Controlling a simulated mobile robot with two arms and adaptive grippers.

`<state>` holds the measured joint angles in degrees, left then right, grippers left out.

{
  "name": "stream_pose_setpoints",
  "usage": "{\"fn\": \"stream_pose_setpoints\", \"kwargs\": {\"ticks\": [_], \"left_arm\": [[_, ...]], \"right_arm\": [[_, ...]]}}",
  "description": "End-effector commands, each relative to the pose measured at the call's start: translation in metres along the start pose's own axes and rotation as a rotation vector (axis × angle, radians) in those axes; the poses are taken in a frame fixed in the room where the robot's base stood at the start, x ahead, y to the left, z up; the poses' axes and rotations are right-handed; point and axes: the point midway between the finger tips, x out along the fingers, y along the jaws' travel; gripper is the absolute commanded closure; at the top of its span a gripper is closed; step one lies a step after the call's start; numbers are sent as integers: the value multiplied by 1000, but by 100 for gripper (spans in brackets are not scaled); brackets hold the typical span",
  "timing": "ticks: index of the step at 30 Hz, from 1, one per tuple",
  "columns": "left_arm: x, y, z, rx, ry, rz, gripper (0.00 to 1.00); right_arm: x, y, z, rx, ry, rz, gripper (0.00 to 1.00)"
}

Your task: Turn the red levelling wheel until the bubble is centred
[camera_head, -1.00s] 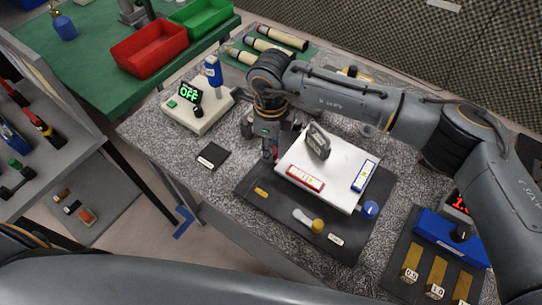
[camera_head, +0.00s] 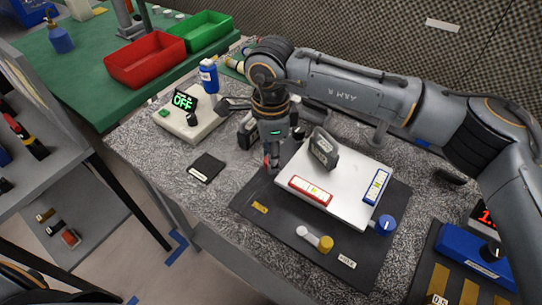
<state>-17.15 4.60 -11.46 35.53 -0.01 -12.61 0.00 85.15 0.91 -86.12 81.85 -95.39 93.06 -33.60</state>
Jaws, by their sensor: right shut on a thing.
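A white levelling plate (camera_head: 345,200) stands on a dark mat (camera_head: 283,228). The bubbles are too small to place. My right gripper (camera_head: 269,157) points down at the plate's left corner, shut on the red wheel (camera_head: 267,161), which is mostly hidden by the fingers. My left gripper is out of view.
A dark grey handled block (camera_head: 323,148) stands on the plate. A box with a green OFF display (camera_head: 186,118) and a black pad (camera_head: 206,168) are to the left. A blue device (camera_head: 470,255) is at the right. Bare speckled bench lies left of the mat.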

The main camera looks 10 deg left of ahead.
Motion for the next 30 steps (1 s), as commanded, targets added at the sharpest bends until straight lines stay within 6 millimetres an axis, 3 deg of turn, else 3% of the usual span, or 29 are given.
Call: {"fn": "stream_pose_setpoints", "kwargs": {"ticks": [9,10,13,30], "left_arm": [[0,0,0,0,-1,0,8],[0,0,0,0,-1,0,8],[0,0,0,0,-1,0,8],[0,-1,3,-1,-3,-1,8]], "right_arm": [[0,0,0,-1,-1,1,100],[0,0,0,-1,-1,1,67],[0,0,0,-1,-1,1,47],[-4,0,0,0,0,0,46]]}}
